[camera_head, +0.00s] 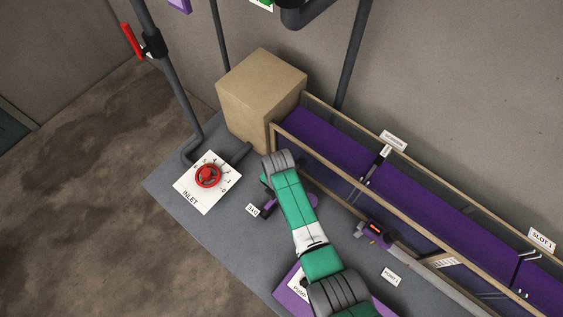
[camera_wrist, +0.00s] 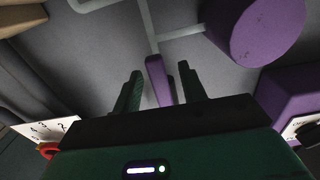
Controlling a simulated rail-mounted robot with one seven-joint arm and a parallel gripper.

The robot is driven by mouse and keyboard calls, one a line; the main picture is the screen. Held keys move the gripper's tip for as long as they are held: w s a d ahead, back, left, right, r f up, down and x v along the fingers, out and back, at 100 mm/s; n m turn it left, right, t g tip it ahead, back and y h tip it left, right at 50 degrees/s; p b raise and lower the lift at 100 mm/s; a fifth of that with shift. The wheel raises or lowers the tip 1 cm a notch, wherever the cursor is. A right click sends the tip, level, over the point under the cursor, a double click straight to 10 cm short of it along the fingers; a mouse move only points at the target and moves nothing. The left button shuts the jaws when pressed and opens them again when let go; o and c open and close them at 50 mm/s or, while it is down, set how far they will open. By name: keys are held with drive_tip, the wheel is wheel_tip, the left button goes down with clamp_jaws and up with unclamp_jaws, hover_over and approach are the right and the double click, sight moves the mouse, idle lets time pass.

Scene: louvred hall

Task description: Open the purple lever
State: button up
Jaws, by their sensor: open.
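In the wrist view a narrow purple bar, which looks like the purple lever (camera_wrist: 157,78), stands between the two dark fingers of my gripper (camera_wrist: 161,82). The fingers are apart, with a gap on each side of the bar; I cannot tell how deep it sits between them. In the head view my arm covers most of this area, and the fingers are hidden. A purple part (camera_head: 311,201) shows beside my arm, next to a small white label (camera_head: 252,210).
A red handwheel (camera_head: 208,175) sits on the white INLET plate (camera_head: 190,201) at left. A cardboard box (camera_head: 258,92) stands behind my arm. In the wrist view a large purple cylinder (camera_wrist: 255,28) is close at upper right.

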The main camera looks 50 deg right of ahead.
wheel_tip(320, 180, up, 7)
drive_tip(key=p, duration=0.7)
drive_tip(key=shift+r, duration=0.2)
drive_tip(key=shift+f, duration=0.2)
wheel_tip(320, 180, up, 8)
